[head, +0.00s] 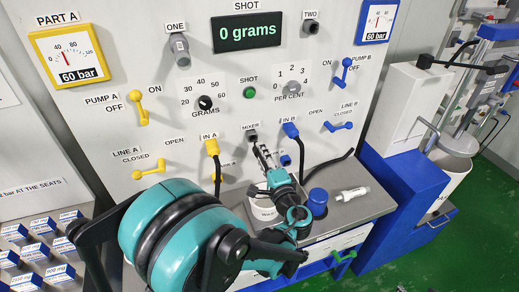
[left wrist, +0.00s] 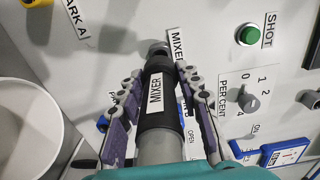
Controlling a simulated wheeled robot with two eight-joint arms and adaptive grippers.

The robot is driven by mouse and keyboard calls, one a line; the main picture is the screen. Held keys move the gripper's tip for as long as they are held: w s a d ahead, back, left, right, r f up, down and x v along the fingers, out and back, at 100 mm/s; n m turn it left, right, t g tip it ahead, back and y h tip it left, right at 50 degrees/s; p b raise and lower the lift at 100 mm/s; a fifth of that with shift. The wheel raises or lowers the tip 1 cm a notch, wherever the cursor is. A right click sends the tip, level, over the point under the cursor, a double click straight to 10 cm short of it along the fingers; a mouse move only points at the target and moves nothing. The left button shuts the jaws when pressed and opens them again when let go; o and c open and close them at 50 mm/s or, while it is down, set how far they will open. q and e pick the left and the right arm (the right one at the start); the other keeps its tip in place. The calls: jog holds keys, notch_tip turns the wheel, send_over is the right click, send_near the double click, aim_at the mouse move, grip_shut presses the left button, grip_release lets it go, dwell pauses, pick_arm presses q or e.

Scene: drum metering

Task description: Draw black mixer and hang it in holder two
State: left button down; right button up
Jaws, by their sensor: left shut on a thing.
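In the left wrist view, my left gripper (left wrist: 158,75) is shut around the black mixer (left wrist: 168,115), which has a white MIXER label along its body. A grey end of the mixer points toward the panel, below the panel's MIXER label (left wrist: 177,45). In the head view my left gripper (head: 264,156) is at the panel beneath the MIXER label (head: 251,126), and the mixer is mostly hidden. Holder one (head: 179,48), under the ONE sign, shows a grey cylindrical part. Holder two (head: 310,28) is at the upper right, under the TWO sign. My right gripper is not in view.
The IN A yellow fitting (head: 211,147) and IN B blue fitting (head: 290,130), with black hoses, flank my left gripper. A blue-topped container (head: 318,199) and a white cylinder (head: 353,193) are on the shelf. A white bucket (left wrist: 28,130) is at left in the wrist view.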

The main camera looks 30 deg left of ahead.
pick_arm(q)
jog(key=shift+s+d, duration=0.3)
jog(key=shift+d, duration=0.1)
jog(key=shift+v, duration=1.95)
dwell(0.4)
